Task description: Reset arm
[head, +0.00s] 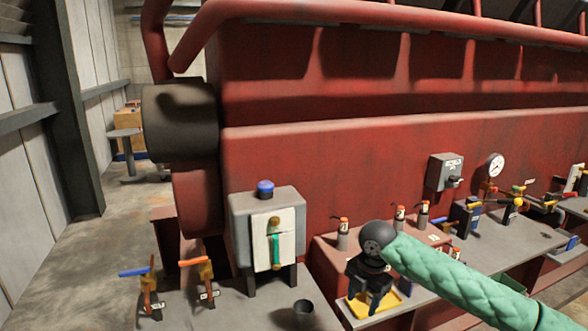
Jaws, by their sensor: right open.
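My right arm (462,278), in a quilted green sleeve, comes in from the lower right and ends at a dark round wrist. Below it my right gripper (369,294) points down, open, over a yellow tray (395,299) on the grey bench. The gripper covers part of the tray, and I cannot tell whether the fingers touch it. I see nothing held between the fingers. My left gripper is out of view.
A grey box (243,240) with a blue knob stands left of the gripper. Valves with blue (134,271) and orange (196,262) handles stand left. Several small red-topped cylinders (343,236) stand behind. A red engine (330,150) blocks the back.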

